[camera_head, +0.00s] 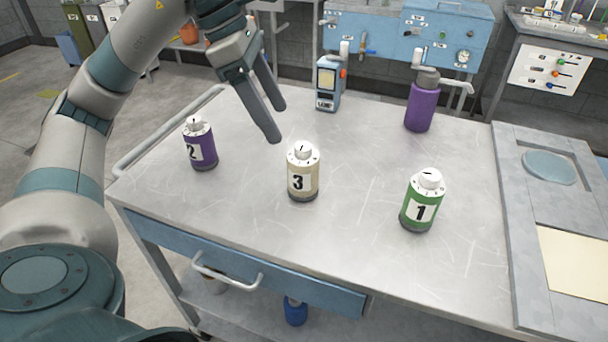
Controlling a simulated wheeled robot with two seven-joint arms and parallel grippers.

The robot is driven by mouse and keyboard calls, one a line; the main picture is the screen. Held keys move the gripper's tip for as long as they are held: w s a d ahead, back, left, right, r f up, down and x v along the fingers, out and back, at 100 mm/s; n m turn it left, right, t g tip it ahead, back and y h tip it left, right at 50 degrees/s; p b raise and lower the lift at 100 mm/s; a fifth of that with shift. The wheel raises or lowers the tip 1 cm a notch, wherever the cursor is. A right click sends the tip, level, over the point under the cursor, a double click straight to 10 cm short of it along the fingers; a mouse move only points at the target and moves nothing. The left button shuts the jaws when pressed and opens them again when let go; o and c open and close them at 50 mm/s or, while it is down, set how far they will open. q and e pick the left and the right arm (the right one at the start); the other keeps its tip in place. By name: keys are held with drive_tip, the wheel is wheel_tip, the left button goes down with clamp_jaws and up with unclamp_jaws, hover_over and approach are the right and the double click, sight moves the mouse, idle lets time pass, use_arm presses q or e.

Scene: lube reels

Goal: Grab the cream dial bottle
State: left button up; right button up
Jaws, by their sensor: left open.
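The cream dial bottle (304,174) stands upright near the middle of the metal table. It has a white dial cap and a label with the number 3. My left gripper (274,120) is open and empty, its fingers pointing down above the table. In the picture it is just up and left of the cream bottle's cap and appears apart from it. My right gripper is not in view.
A purple bottle labelled 2 (202,146) stands left and a green bottle labelled 1 (422,204) right on the table (350,250). A grey panel (520,215) lies at right.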

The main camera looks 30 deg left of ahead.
sight(297, 155)
use_arm(q)
drive_tip(key=shift+f, duration=0.1)
drive_tip(key=x, duration=1.1)
drive_tip(key=shift+p, duration=0.3)
drive_tip(key=shift+w+d+f, duration=0.2)
drive_tip(key=shift+d+f, duration=0.05)
drive_tip(key=shift+f, duration=0.25)
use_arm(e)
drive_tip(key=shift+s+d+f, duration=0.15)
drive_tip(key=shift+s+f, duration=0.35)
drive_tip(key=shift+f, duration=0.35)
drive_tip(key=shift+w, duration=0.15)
use_arm(q)
drive_tip(key=shift+f, duration=0.1)
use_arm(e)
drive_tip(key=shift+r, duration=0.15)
